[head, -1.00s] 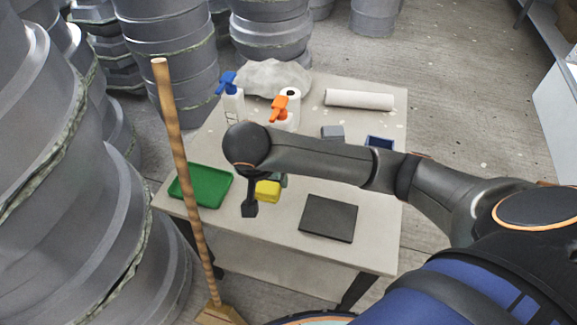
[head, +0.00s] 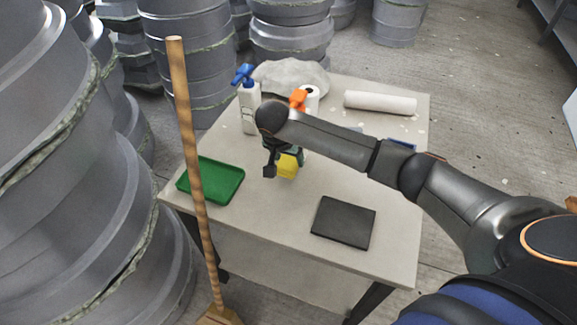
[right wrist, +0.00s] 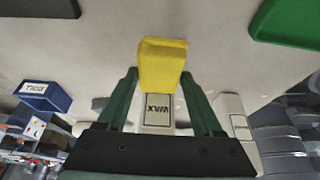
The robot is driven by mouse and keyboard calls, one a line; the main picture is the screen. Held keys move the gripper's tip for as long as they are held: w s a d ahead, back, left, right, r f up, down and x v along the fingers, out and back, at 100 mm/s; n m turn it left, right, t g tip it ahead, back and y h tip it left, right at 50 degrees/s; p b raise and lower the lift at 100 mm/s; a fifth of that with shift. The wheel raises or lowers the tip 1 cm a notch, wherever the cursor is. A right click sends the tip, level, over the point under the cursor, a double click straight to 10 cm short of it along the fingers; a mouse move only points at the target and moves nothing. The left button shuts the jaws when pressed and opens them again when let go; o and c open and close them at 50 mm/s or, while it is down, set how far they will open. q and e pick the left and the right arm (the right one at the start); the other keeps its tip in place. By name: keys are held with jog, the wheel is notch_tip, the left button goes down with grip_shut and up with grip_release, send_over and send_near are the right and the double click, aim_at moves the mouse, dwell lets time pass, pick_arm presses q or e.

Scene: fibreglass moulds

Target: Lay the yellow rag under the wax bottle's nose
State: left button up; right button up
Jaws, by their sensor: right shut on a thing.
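The yellow rag (head: 287,166) is a folded pad held between the green fingers of my right gripper (head: 284,160). In the right wrist view, the rag (right wrist: 162,65) sits between the fingertips of the gripper (right wrist: 160,78), above the table. The wax bottle (right wrist: 157,112) is white with a WAX label and shows just beyond the rag, between the fingers. In the head view its orange trigger head (head: 298,98) shows behind my wrist, and its body is hidden by my arm. I cannot tell whether rag and bottle touch. My left gripper is out of view.
A white bottle with a blue trigger (head: 249,107) stands left of the wax bottle. A green tray (head: 211,181), a black pad (head: 343,222) and a white roll (head: 380,103) lie on the table (head: 290,225). A blue box (right wrist: 44,96) is partly visible. A broom handle (head: 190,150) rises in front.

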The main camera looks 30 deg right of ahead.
aim_at(287, 162)
jog(key=shift+w+d+f, duration=0.15)
jog(key=shift+w+f, duration=0.05)
jog(key=shift+f, duration=1.65)
jog(key=shift+f, duration=0.1)
jog(key=o, duration=1.3)
jog(key=shift+o, duration=0.2)
jog(key=p+v, duration=0.1)
jog(key=v, duration=1.1)
jog(key=shift+w, duration=0.1)
